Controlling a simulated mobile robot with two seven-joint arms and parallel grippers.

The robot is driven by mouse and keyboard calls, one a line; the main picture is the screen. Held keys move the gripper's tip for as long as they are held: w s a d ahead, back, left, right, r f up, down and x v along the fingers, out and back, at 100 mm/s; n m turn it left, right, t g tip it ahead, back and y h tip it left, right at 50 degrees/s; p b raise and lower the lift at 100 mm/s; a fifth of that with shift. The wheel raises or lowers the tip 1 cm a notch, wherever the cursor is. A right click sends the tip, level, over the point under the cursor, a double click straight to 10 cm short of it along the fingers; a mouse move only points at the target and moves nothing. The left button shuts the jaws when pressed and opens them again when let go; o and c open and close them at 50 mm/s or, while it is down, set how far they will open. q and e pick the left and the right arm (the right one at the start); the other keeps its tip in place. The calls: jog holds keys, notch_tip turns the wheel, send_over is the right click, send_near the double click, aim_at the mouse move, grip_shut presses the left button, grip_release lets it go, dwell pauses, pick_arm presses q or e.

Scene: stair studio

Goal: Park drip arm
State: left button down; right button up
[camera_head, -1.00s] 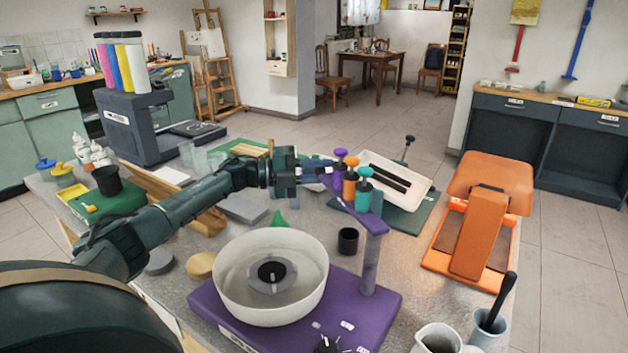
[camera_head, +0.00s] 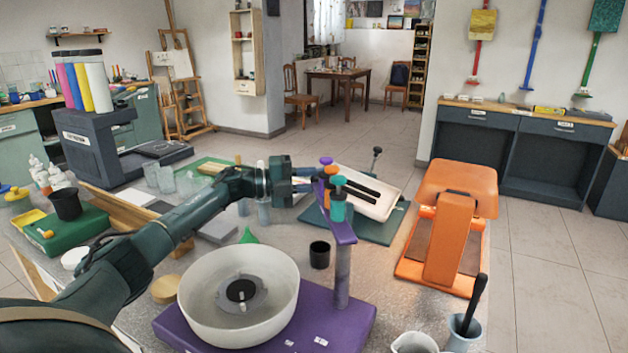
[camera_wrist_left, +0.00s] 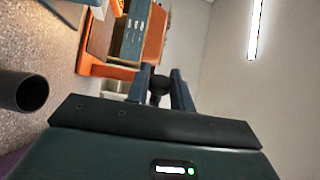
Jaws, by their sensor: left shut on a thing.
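The purple drip arm (camera_head: 341,230) sits on top of an upright post (camera_head: 342,277) on a purple base (camera_head: 335,323). It carries droppers with purple, orange and teal caps (camera_head: 338,195) and points away toward the back of the table. A white bowl (camera_head: 191,311) with a grey hub stands left of the post. My left gripper (camera_head: 310,187) reaches in from the left and is shut at the arm's far end. In the left wrist view its fingers (camera_wrist_left: 167,88) close around a dark, rounded piece. The exact contact is partly hidden behind the droppers. My right gripper is out of view.
A black cup (camera_head: 319,255) stands between bowl and post. A white tray (camera_head: 378,201) on a green mat lies behind the arm. An orange stand (camera_head: 448,235) is at right. Grey jugs (camera_head: 463,331) are at front right. A green funnel (camera_head: 248,237) lies left of the cup.

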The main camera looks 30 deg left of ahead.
pick_arm(q)
jog(key=shift+w+d, duration=0.1)
jog(key=shift+d, duration=0.05)
jog(key=c, duration=1.3)
grip_release()
jog(key=shift+w+d, duration=0.1)
jog(key=b+v, duration=0.2)
jog(key=v, duration=1.1)
